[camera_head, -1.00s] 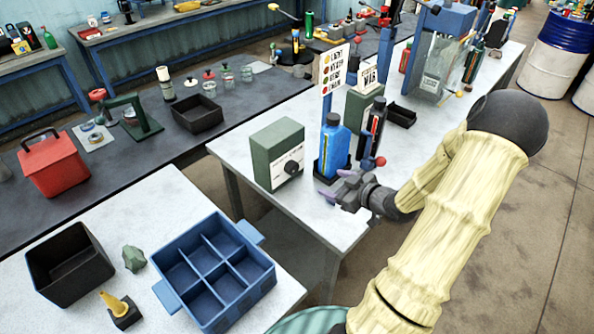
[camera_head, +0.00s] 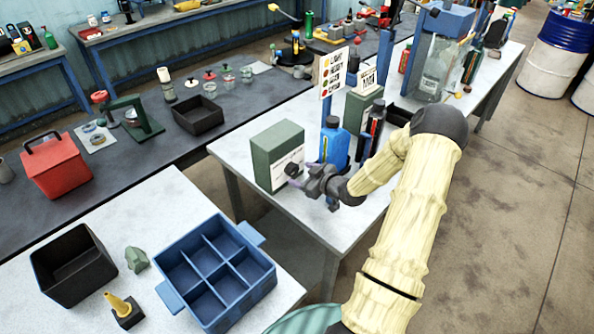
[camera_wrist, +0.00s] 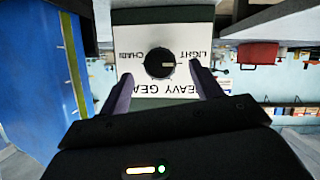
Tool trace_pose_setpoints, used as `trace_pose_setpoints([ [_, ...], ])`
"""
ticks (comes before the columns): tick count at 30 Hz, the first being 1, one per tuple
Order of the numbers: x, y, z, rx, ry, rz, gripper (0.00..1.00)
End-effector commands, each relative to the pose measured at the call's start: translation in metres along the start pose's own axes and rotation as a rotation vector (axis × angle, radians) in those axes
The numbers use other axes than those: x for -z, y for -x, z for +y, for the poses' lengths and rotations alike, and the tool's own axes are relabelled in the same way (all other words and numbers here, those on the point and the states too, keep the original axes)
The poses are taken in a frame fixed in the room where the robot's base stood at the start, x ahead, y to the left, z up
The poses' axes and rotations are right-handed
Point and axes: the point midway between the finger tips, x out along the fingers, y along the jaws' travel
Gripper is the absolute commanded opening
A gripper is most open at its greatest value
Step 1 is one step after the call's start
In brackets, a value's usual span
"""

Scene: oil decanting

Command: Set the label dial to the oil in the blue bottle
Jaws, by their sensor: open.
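The blue bottle (camera_head: 334,144) stands upright on the white bench, with a yellow-marked strip on its edge; it also fills the left of the wrist view (camera_wrist: 28,60). The green dial box (camera_head: 277,150) stands left of it. In the wrist view its white face (camera_wrist: 130,38) appears upside down, with the words LIGHT, CHAIN, HEAVY and GEAR around a black knob (camera_wrist: 160,63). The knob's pale mark points toward the picture's right. My gripper (camera_head: 295,178) is in front of the box; in the wrist view its open fingers (camera_wrist: 160,88) lie either side of the knob, apart from it.
A colour-dot sign (camera_head: 332,72) stands behind the blue bottle. A dark bottle (camera_head: 373,128) stands close to its right. A blue divided crate (camera_head: 215,270) sits on the near bench. A red container (camera_wrist: 258,53) shows beyond the box in the wrist view.

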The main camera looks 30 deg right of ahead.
Motion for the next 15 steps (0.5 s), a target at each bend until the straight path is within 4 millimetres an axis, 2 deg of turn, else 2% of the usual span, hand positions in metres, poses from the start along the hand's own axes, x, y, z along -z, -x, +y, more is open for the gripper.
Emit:
trace_pose_setpoints([
  [3,0.001,-0.018,0.000,0.001,-0.001,0.001,0.65],
  [6,0.001,-0.028,0.000,0.001,0.000,0.000,0.65],
  [15,0.000,-0.033,0.000,0.000,0.000,-0.001,0.65],
])
